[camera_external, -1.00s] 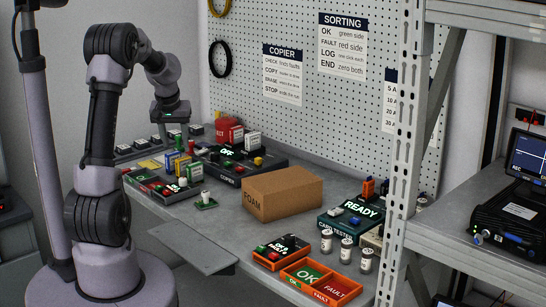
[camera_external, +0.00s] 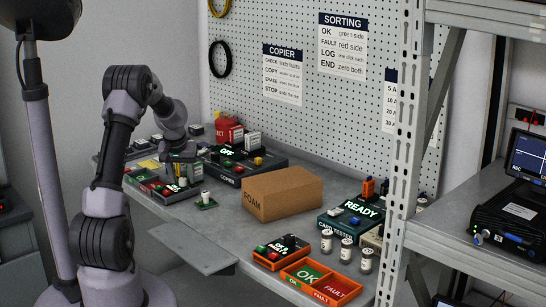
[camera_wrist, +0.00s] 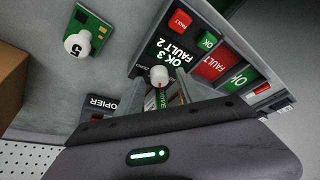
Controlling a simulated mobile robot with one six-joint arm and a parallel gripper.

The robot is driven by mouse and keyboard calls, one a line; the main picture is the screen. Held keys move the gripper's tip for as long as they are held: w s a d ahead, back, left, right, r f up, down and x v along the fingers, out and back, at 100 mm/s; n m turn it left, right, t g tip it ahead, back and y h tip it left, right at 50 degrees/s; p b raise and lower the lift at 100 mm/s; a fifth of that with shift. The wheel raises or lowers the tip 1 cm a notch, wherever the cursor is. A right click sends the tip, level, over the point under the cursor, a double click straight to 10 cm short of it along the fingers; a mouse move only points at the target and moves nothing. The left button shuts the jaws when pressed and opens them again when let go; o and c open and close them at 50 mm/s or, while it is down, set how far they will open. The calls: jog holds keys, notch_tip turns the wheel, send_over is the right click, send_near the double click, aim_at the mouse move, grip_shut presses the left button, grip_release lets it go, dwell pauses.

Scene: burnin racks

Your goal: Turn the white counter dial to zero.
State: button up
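The white counter dial (camera_wrist: 159,75) sits on a dark counter box (camera_wrist: 140,69) whose display reads OK 3, FAULT 2. My gripper (camera_wrist: 174,88) is right at the dial in the wrist view, its fingers reaching in from below. They partly hide the box, and I cannot tell whether they touch the dial. In the external view my gripper (camera_external: 182,172) points down over the counter box (camera_external: 162,189) at the left of the bench. The finger spacing is too unclear to tell.
A green board with a white knob marked 5 (camera_wrist: 78,45) lies beside the box. Red and green sorting bins (camera_wrist: 215,67) adjoin the counter. The copier (camera_external: 235,172) stands behind, and a cardboard foam box (camera_external: 283,194) stands to the right.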

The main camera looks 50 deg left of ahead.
grip_shut()
jog(key=shift+m+h, duration=0.4)
jog(key=shift+m, duration=0.7)
jog(key=m, duration=0.1)
jog(key=m+t+h+b, duration=0.1)
jog(key=m, duration=0.1)
jog(key=shift+s+a+f+m, duration=0.1)
jog(key=shift+a+f+m, duration=0.05)
jog(key=shift+m, duration=0.15)
jog(key=m+h+b, duration=0.1)
jog(key=m+h, duration=0.1)
jog(key=m, duration=0.3)
jog(key=shift+a, duration=0.1)
jog(key=shift+m, duration=0.3)
